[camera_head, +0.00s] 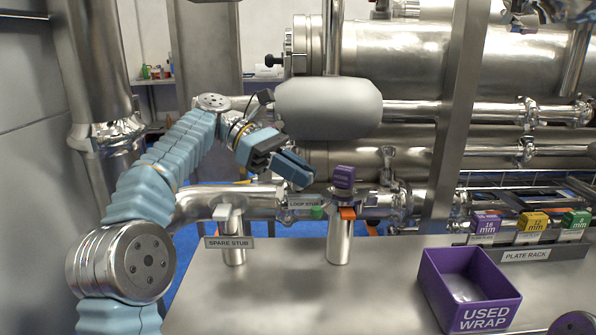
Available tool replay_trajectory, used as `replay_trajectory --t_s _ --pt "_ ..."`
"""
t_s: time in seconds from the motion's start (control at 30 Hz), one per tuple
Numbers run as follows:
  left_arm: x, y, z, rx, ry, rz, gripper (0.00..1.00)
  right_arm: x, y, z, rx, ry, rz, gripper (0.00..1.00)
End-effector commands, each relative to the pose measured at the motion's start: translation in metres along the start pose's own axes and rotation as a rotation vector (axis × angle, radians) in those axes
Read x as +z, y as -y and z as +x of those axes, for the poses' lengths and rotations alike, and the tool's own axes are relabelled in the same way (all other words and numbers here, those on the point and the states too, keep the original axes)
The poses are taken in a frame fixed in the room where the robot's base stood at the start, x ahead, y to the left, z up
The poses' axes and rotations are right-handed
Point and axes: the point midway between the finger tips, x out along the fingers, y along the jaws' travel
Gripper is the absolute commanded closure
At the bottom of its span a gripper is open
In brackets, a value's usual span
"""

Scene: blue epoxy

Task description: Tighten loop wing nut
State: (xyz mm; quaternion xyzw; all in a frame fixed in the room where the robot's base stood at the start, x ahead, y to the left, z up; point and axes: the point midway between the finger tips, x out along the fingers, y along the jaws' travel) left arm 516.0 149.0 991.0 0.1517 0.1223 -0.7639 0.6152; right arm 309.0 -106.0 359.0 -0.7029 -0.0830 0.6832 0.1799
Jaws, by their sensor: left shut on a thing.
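A small green part (317,212) sits left of the joint and an orange part (347,213) in front; I cannot tell which is the wing nut. A purple block (343,177) stands on top of the joint. My left gripper (308,181) is up and left of the joint, fingers pointing down and right. Its fingers are closed; what they hold is hidden.
The spare stub (233,240) stands left of the loop stub. A purple "USED WRAP" bin (470,290) is at the front right. A plate rack (526,255) holds purple, yellow and green 16 mm-type blocks. Steel pipes and a grey tank (328,107) crowd behind. The table's middle is clear.

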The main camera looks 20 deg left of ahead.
Motion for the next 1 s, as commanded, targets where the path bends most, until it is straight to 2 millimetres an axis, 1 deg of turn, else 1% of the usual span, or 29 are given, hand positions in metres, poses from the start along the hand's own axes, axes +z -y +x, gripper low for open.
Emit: replay_trajectory --t_s 0.03,0.13,0.17,0.43,0.57,0.77,0.8,1.0 --pt "0.000 0.000 0.000 0.001 -0.001 0.000 0.82 0.000 0.000 0.000 0.000 0.000 0.000 0.57" --pt "0.000 0.000 0.000 0.001 -0.001 0.000 0.66 0.000 0.000 0.000 0.000 0.000 0.000 0.57" --pt "0.000 0.000 0.000 0.001 -0.001 0.000 0.64 0.000 0.000 0.000 0.000 0.000 0.000 0.57" --pt "0.000 0.000 0.000 0.001 0.000 0.000 0.64 0.000 0.000 0.000 0.000 0.000 0.000 0.57" --pt "0.006 -0.001 -0.003 0.003 0.000 0.002 0.64 0.000 0.000 0.000 0.000 0.000 0.000 0.57" --pt "0.028 -0.001 -0.012 0.003 0.000 0.004 0.64 0.000 0.000 0.000 0.000 0.000 0.000 0.57" --pt "0.039 0.007 -0.013 0.004 0.000 0.007 0.64 0.000 0.000 0.000 0.000 0.000 0.000 0.57" --pt "0.087 0.040 -0.013 0.003 0.001 0.007 0.64 0.000 0.000 0.000 0.000 0.000 0.000 0.57"
